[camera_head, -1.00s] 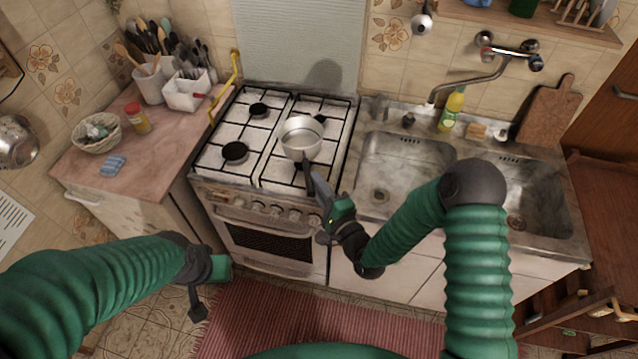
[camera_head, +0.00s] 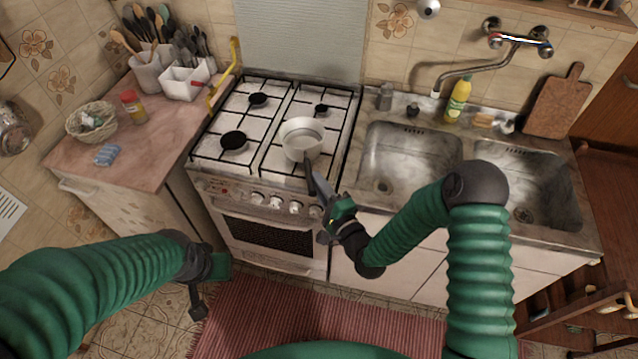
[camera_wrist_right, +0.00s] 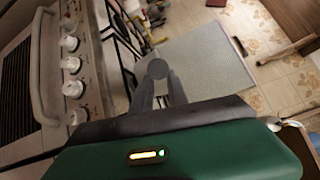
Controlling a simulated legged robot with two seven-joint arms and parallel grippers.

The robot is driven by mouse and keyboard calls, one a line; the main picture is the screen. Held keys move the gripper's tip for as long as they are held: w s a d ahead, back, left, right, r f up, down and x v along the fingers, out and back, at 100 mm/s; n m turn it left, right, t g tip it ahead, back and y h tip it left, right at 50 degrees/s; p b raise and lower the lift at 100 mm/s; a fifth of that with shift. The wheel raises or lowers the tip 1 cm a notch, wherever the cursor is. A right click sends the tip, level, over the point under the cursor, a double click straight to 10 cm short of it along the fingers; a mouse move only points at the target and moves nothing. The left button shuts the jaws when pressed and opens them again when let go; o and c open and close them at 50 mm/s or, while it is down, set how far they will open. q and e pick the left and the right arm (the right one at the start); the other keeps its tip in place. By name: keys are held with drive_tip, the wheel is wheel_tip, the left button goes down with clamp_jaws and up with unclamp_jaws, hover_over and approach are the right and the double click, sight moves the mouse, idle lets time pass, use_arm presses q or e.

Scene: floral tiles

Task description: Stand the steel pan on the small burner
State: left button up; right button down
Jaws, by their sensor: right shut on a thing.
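The steel pan (camera_head: 302,140) is over the right half of the white stove (camera_head: 270,187), in front of the small back right burner (camera_head: 321,108). It looks upright and empty; I cannot tell whether it touches the grate. My right gripper (camera_head: 317,187) is shut on its handle, which points toward me. In the right wrist view the fingers (camera_wrist_right: 160,92) close around a grey round-ended part, likely the handle. The front right burner is hidden behind the pan and gripper. My left gripper (camera_head: 197,303) hangs low before the counter, away from the stove; its jaws are unclear.
Black grates and two left burners (camera_head: 233,140) show on the stove. Left, a counter (camera_head: 150,160) holds a basket (camera_head: 92,121) and utensil holders. Right are the sinks (camera_head: 410,150) and a yellow bottle (camera_head: 458,99).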

drive_tip(key=c, duration=1.7)
unclamp_jaws()
drive_tip(key=shift+r, duration=0.1)
drive_tip(key=shift+c, duration=0.2)
drive_tip(key=o, duration=0.5)
drive_tip(key=shift+d, duration=0.2)
drive_tip(key=shift+o, duration=0.2)
drive_tip(key=shift+s, duration=0.1)
